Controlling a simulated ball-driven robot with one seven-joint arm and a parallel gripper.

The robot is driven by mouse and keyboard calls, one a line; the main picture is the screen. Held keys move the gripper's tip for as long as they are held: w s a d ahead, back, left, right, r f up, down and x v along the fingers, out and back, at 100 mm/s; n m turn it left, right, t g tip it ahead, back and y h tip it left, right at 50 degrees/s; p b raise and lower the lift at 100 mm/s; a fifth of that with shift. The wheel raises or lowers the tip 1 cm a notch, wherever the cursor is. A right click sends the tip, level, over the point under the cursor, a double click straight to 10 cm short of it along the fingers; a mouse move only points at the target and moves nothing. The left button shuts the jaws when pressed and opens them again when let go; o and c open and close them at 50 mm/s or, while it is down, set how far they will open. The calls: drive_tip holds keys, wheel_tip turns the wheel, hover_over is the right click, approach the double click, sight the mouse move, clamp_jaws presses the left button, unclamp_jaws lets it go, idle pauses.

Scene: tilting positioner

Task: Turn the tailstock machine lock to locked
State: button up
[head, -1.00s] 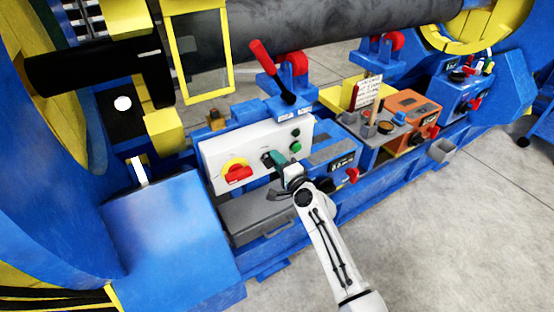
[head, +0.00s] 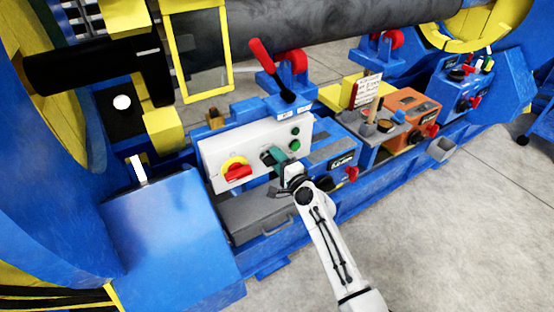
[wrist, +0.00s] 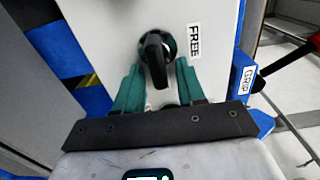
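The machine lock is a black rotary knob (wrist: 156,55) on a white panel. In the wrist view its grip bar points down, leaning slightly right, and a FREE label (wrist: 194,40) is right of it. My gripper (wrist: 160,65) has two green fingers spread on either side of the knob, their tips close to the panel. Whether a finger touches the knob I cannot tell. In the head view my gripper (head: 272,156) is at the middle of the white panel (head: 220,152) and mostly hides the knob.
A red switch on a yellow plate (head: 236,170) is left of my gripper. Green buttons (head: 295,145) are to the right. A red-handled lever (head: 262,55) stands above the panel. A grey drawer box (head: 255,215) is below. Open floor (head: 450,220) lies to the right.

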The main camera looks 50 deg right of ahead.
drive_tip(key=v, duration=1)
drive_tip(key=shift+s, duration=0.4)
drive_tip(key=shift+a+r, duration=0.1)
drive_tip(key=s+a+f+n+g+y+p, duration=0.1)
drive_tip(key=s+a+f+n+g+y, duration=0.2)
drive_tip(key=a+n, duration=0.35)
drive_tip(key=s+a+f+n+g+y, duration=0.2)
drive_tip(key=a+n+g+y, duration=0.15)
drive_tip(key=a+n, duration=0.35)
drive_tip(key=s+a+n+g+h+p, duration=0.1)
drive_tip(key=s+a+n+g, duration=0.2)
drive_tip(key=s, duration=1.6)
drive_tip(key=n+g, duration=0.4)
drive_tip(key=g, duration=0.3)
drive_tip(key=shift+h+p, duration=0.35)
